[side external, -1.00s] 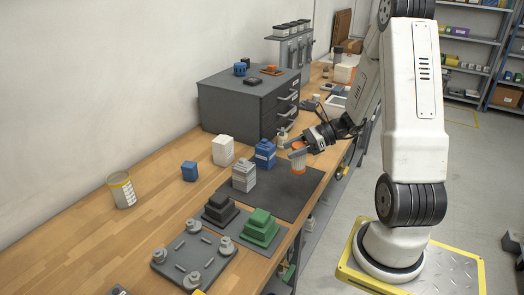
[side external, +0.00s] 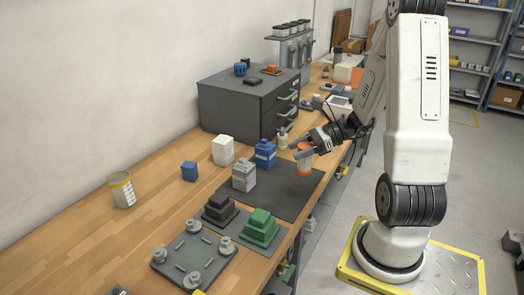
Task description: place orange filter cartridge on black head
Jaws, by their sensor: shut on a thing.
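The orange filter cartridge (side external: 304,168), with orange ends and a pale middle, is upright at the right part of the dark mat. My gripper (side external: 303,153) is shut on its upper part, and the fingers hide some of it. I cannot tell whether its bottom touches the mat.
A green stepped block (side external: 261,224) stands beside the black head. A grey ribbed block (side external: 244,176) and a blue canister (side external: 265,154) stand on the dark mat (side external: 285,200), between the gripper and the wall side. A grey drawer cabinet (side external: 235,107) is behind. The mat's front part is clear.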

